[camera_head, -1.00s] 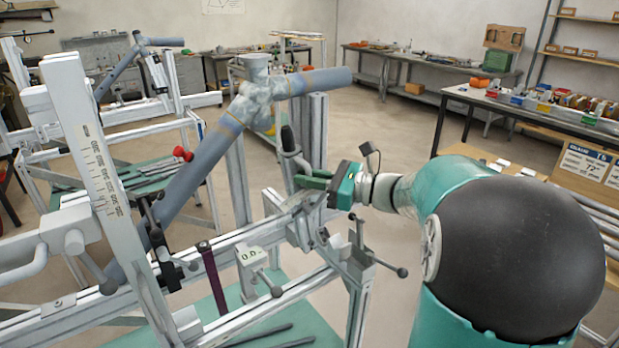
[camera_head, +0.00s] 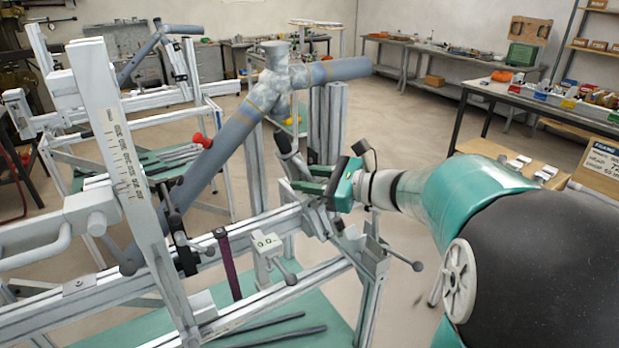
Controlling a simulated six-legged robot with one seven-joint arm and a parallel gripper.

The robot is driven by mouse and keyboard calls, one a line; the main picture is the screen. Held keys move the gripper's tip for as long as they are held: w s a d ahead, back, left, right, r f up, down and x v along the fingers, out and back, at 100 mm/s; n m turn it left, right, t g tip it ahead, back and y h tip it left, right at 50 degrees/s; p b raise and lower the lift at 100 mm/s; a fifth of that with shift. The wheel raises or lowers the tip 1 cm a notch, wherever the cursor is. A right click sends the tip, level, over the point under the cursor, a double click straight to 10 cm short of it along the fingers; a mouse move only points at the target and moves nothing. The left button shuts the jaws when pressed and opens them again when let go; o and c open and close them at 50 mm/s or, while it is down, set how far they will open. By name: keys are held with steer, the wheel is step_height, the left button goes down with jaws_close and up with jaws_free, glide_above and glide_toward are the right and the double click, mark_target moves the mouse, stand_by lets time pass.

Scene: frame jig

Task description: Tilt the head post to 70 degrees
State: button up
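A white post with a printed scale (camera_head: 124,160) leans slightly at the left of the jig; I cannot tell for sure whether it is the head post. A grey-blue tube frame with a lug (camera_head: 268,92) is mounted across the jig. Two pale uprights (camera_head: 327,118) stand behind the lug. My gripper (camera_head: 314,179) has green fingers that look apart, beside a grey lever with a black grip (camera_head: 285,143). The lever's lower end is partly hidden by the fingers, and I see nothing clearly held.
White rails (camera_head: 290,296) run along the jig's front, with a ball-ended handle (camera_head: 417,266) sticking out at right. A red knob (camera_head: 201,140) sits by the tube. A second jig stands behind left. A bench with bins (camera_head: 540,97) is at right. Open floor lies behind.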

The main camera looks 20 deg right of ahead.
steer(key=v, duration=1.3)
steer(key=shift+s+d, duration=0.3)
steer(key=shift+a, duration=0.1)
steer(key=s+a+f+n+g+h, duration=0.1)
steer(key=s+a+f+n+g, duration=0.1)
steer(key=a+n+g, duration=0.3)
steer(key=s+a+f+n+g+h, duration=0.1)
steer(key=s+a+f+n, duration=0.1)
steer(key=a, duration=0.5)
steer(key=s+a+f+n+h, duration=0.2)
steer(key=s+n+h, duration=0.2)
steer(key=n, duration=0.4)
steer(key=s+a+f+n+h, duration=0.2)
steer(key=s+n+h, duration=0.3)
steer(key=n, duration=0.4)
steer(key=shift+f+h, duration=0.4)
steer(key=shift+f, duration=0.25)
